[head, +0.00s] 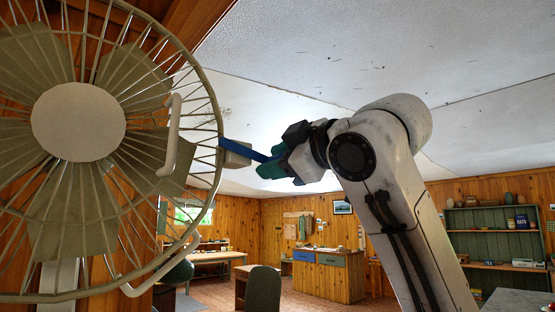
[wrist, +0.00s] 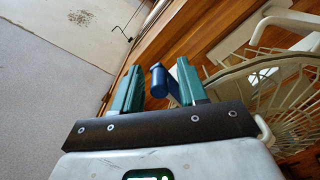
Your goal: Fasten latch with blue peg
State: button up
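The blue peg (head: 247,151) is a slim bar beside the rim of a large caged fan (head: 78,122) in the head view. It crosses a pale block (head: 236,160) at the rim, which may be part of the latch; I cannot tell whether it is fastened. My gripper (head: 270,163) is at the peg's right end. In the wrist view the peg's rounded blue end (wrist: 158,78) lies between the green fingers of my gripper (wrist: 157,82). The fingers are apart, with a gap on the left of the peg; the right finger is very close to it.
White curved handles (head: 172,135) stick out from the fan cage. The sloping ceiling (head: 340,50) is close above my arm. A wooden cabinet (head: 330,278), a chair (head: 263,290) and green shelves (head: 495,243) stand farther back.

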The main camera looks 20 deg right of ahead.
grip_shut()
jog(key=shift+r+n+p, duration=0.4)
jog(key=shift+r+n, duration=0.05)
jog(key=shift+n, duration=0.15)
jog(key=shift+r+n, duration=0.2)
jog(key=shift+n, duration=0.4)
jog(key=shift+o, duration=0.3)
grip_release()
jog(key=shift+f, duration=0.1)
jog(key=b+v, duration=0.3)
jog(key=v, duration=0.7)
jog(key=shift+s+d, duration=0.2)
jog(key=shift+s, duration=0.15)
